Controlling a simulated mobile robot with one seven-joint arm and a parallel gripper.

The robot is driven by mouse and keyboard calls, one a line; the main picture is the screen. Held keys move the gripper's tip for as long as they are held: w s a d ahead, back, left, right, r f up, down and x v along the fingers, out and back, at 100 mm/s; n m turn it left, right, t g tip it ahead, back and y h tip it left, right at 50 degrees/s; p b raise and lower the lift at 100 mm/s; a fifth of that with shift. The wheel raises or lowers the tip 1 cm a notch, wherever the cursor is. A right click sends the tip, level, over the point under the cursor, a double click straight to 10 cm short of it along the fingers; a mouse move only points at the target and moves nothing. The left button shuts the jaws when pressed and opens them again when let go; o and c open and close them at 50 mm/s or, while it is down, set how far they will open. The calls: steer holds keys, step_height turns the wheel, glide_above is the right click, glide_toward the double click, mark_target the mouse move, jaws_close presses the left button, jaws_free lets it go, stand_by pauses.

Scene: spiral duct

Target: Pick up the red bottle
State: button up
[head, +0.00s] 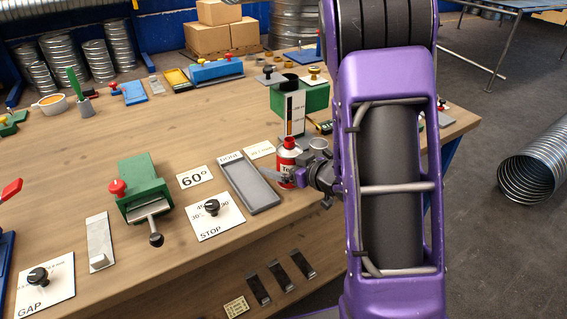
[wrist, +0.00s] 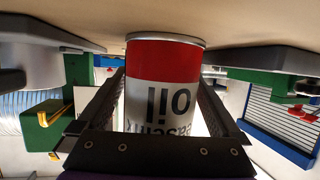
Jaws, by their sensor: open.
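The red bottle (head: 287,157) stands upright on the wooden bench near its front right, with a red body and a white label. In the wrist view, which is upside down, the bottle (wrist: 163,88) fills the middle and its label shows "oil". My gripper (head: 289,178) is low beside the bottle in the head view. In the wrist view its two dark fingers are apart, one on each side of the bottle. Whether either finger touches it, I cannot tell. My arm hides part of the bench to the right of the bottle.
A grey tray (head: 251,186) lies just left of the bottle. A green block device (head: 302,98) stands behind it. A black-knobbed STOP card (head: 213,214) and a green clamp (head: 140,190) are further left. The bench's front edge (head: 215,252) is close.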

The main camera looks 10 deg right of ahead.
steer(key=shift+c, duration=0.3)
steer(key=shift+r, duration=0.1)
steer(key=c, duration=1.5)
